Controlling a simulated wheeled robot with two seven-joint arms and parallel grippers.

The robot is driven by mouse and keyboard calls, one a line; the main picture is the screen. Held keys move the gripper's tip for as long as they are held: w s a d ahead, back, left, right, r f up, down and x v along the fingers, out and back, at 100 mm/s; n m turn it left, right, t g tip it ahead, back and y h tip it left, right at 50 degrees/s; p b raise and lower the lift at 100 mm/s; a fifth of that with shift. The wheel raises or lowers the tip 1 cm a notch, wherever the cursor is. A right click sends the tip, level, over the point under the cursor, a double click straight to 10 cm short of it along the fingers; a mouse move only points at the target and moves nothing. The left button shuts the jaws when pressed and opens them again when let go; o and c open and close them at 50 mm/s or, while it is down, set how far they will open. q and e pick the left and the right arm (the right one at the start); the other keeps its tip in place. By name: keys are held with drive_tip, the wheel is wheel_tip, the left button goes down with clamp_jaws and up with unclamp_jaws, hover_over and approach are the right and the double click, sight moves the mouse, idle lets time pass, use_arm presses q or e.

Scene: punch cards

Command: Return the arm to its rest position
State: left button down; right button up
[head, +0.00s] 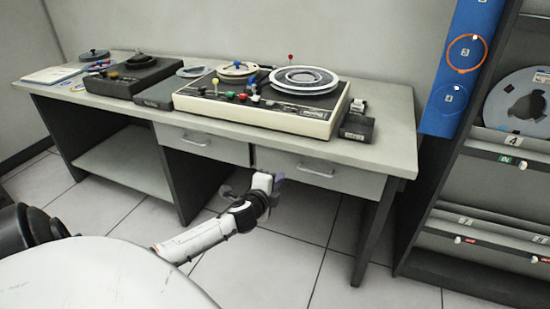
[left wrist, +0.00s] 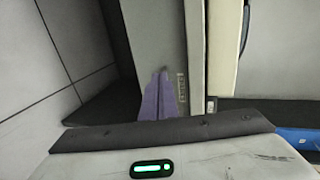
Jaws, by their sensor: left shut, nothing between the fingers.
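My left arm (head: 200,238) reaches out from the lower left in the head view. My left gripper (head: 279,178) is at its end, in front of the desk and below the desktop, by the drawer fronts. Its purple fingers are shut and empty. In the left wrist view the closed fingers (left wrist: 162,80) meet at their tips, in front of a pale surface. I cannot tell whether the gripper touches the desk. My right gripper is not in view.
The grey desk (head: 385,157) carries a tape machine (head: 260,112) with reels and coloured knobs, and a dark device (head: 135,75). A drawer (head: 318,172) is behind the gripper. A rack (head: 470,195) with a reel stands right. Tiled floor (head: 285,270) is open before the desk.

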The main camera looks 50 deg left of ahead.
use_arm(q)
drive_tip(key=shift+v, duration=0.8)
drive_tip(key=s+d+f+n+g+h, duration=0.1)
drive_tip(key=s+d+f+n+h, duration=0.1)
drive_tip(key=s+d+f, duration=0.55)
drive_tip(key=s+d+f+n+g+h, duration=0.25)
drive_tip(key=s+d+f, duration=0.25)
drive_tip(key=d, duration=0.6)
drive_tip(key=s+d+f+n+g+h, duration=0.1)
drive_tip(key=s+d+n+h, duration=0.3)
drive_tip(key=s+d, duration=0.9)
drive_tip(key=d+n, duration=0.2)
drive_tip(key=shift+d+f, duration=0.2)
drive_tip(key=shift+d, duration=0.15)
drive_tip(key=shift+a+n, duration=0.1)
drive_tip(key=shift+n, duration=0.15)
